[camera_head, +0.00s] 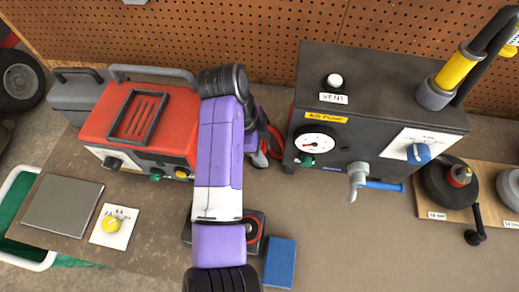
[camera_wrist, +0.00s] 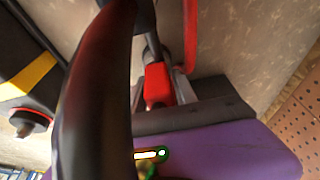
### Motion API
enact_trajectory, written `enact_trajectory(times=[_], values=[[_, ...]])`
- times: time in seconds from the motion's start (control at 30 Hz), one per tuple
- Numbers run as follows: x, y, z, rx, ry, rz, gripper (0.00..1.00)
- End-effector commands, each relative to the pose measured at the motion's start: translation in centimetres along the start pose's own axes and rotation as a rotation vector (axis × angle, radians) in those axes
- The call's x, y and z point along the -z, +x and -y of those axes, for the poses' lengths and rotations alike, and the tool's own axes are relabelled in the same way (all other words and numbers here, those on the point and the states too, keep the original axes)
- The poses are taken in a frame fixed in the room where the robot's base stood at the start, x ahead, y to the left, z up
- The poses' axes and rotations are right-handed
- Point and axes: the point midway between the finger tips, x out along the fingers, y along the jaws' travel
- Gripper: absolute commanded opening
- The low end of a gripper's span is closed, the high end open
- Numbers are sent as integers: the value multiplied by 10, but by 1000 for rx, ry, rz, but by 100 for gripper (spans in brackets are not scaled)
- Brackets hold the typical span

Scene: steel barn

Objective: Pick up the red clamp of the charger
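The charger (camera_head: 148,118) is a red and grey box on the bench at the left in the head view. My purple arm reaches down beside its right side, and my gripper (camera_head: 261,152) is low between the charger and the black air pump, mostly hidden by the arm. A red part (camera_head: 274,143), seemingly the red clamp or its cable, shows right beside the gripper. A large dark curved shape blocks much of that view; the fingers' opening is unclear.
The air pump (camera_head: 375,95) stands close on the right, its spout sticking forward. A black item with a red ring (camera_head: 256,232) and a blue block (camera_head: 280,262) lie in front. A grey plate (camera_head: 62,206) lies left. A pegboard (camera_head: 290,35) closes the back.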

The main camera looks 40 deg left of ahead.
Motion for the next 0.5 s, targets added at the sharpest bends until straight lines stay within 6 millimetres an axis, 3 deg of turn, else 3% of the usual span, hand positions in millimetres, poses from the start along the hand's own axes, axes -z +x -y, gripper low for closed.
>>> enact_trajectory(times=[0.03,0.1,0.5], values=[[0,0,0,0,0,0,14],[0,0,0,0,0,0,1],[0,-2,0,1,0,0,0]])
